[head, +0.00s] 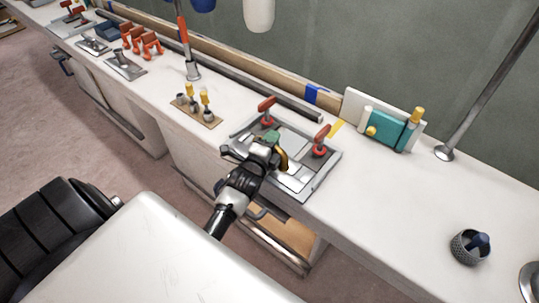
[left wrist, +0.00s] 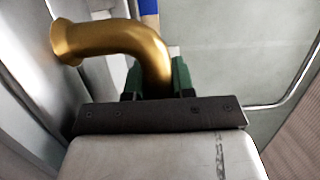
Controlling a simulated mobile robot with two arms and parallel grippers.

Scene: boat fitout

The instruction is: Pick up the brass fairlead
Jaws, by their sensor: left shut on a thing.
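The brass fairlead (head: 282,160) is a curved, golden, tube-like piece with a flared end. In the left wrist view the fairlead (left wrist: 125,38) fills the upper left, its bend running down between the green fingers. My left gripper (head: 271,138) is shut on it, over the grey metal tray fixture (head: 318,187) on the white bench. In the left wrist view the gripper (left wrist: 158,82) has a green finger on each side of the tube. I cannot tell whether the fairlead still touches the fixture. My right gripper is not in view.
Red-handled clamps (head: 320,140) stand on the fixture beside the gripper. A grey cup (head: 470,247) stands at the right. The bench between fixture and cup is clear.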

